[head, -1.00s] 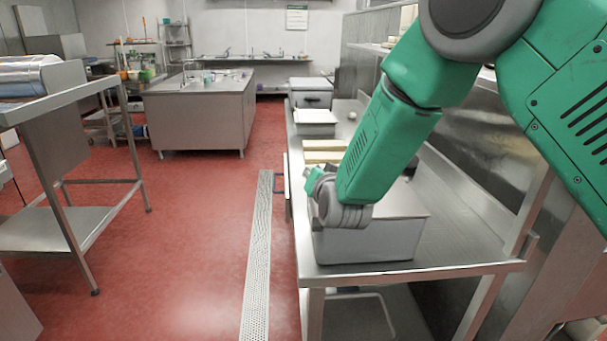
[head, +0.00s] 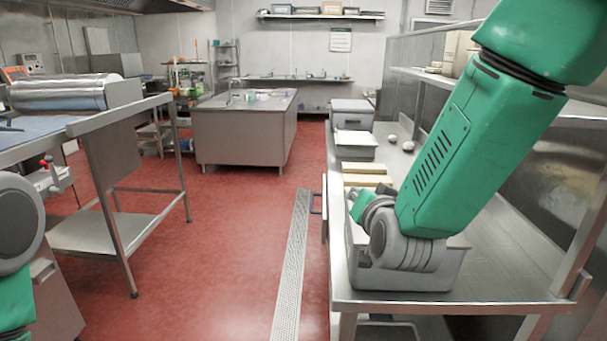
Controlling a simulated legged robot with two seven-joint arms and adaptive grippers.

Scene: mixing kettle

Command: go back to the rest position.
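My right arm (head: 440,170) comes in from the upper right and reaches down over the steel counter. Its grey wrist joints (head: 400,245) are in front of a grey lidded container (head: 450,270) and hide part of it. The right hand is folded behind the wrist, and its fingertips cannot be made out. I cannot tell whether it touches anything. A grey joint of my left arm (head: 15,215) and a green link show at the left edge. My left gripper is outside the picture.
The steel counter (head: 510,260) on the right holds yellowish blocks (head: 367,168), a white-topped container (head: 356,140) and white round items (head: 408,146). A steel table (head: 95,235) stands left, with a metal cylinder (head: 60,95). The red floor (head: 230,240) between is clear.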

